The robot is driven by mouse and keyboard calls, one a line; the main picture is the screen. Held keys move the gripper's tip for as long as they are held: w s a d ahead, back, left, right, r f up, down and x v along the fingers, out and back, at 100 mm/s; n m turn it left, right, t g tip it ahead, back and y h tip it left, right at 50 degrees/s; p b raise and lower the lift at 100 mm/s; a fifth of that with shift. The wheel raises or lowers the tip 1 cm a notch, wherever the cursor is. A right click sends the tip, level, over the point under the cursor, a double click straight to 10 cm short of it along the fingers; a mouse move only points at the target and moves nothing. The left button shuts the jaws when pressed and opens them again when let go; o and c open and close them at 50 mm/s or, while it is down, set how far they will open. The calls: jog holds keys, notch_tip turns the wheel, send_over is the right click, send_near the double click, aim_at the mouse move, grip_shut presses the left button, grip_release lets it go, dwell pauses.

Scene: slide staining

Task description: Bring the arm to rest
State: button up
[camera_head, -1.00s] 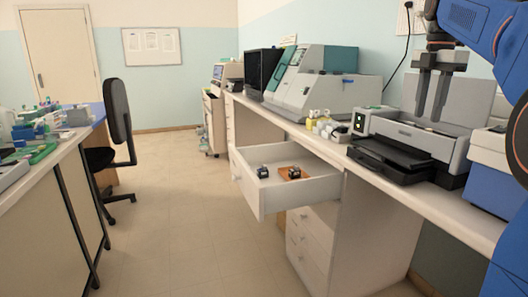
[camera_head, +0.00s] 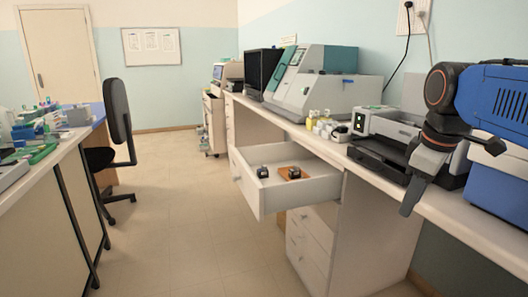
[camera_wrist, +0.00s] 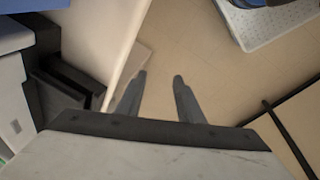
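My gripper (camera_head: 410,194) is at the right of the head view, in front of the bench edge and the printer, with its fingers pointing down. My blue arm reaches in from the right edge above it. In the wrist view the two grey fingers (camera_wrist: 160,76) stand apart with only the floor showing between them, so the gripper is open and empty.
An open drawer (camera_head: 322,192) with small dark items juts out under the bench (camera_head: 290,130). A black and grey printer (camera_head: 378,160) stands behind my gripper. A blue and white box (camera_head: 495,185) is at the right. The floor (camera_head: 185,210) in the middle is clear.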

jog(key=s+a+f+m+t, duration=0.1)
jog(key=s+f+m, duration=0.3)
jog(key=f, duration=0.5)
jog(key=s+a+f+m, duration=0.2)
jog(key=s+f+m, duration=0.2)
jog(key=s+f, duration=0.4)
jog(key=shift+s+a+f+t, duration=0.2)
jog(key=shift+a+f+t, duration=0.2)
jog(key=shift+f, duration=0.35)
